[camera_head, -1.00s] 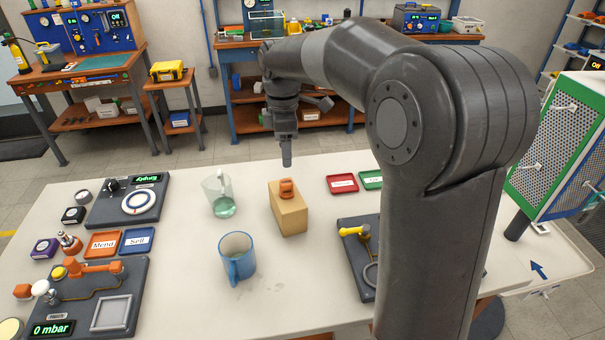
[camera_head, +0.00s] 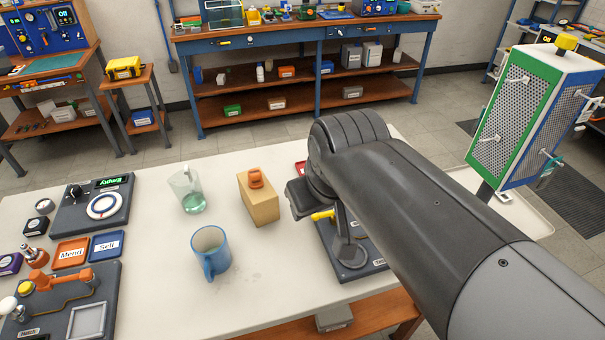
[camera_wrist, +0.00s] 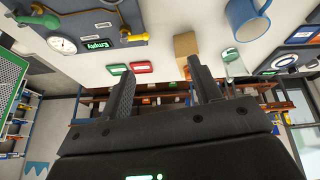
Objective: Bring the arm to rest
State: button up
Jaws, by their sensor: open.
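My arm (camera_head: 420,220) reaches in from the lower right of the head view and bends over the right side of the white table (camera_head: 150,280). My gripper (camera_wrist: 160,84) shows in the wrist view with its two dark fingers apart and nothing between them. The fingers point towards the table's edge region, near the wooden block (camera_wrist: 186,45) and the red tray (camera_wrist: 141,67).
A blue mug (camera_head: 211,262), a glass jug (camera_head: 187,190) and the wooden block with an orange piece stand on the table. A panel with a gauge (camera_wrist: 62,44) lies under my arm. A green and blue mesh cabinet (camera_head: 520,115) stands at the right.

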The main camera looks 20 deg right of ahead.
jog(key=shift+s+d+f+m, duration=0.15)
jog(key=shift+s+f+m, duration=0.2)
jog(key=shift+s, duration=0.2)
jog(key=shift+s+d+f+m, duration=0.1)
jog(key=shift+s+f+m, duration=0.15)
jog(key=shift+s+m, duration=0.25)
dwell(0.6)
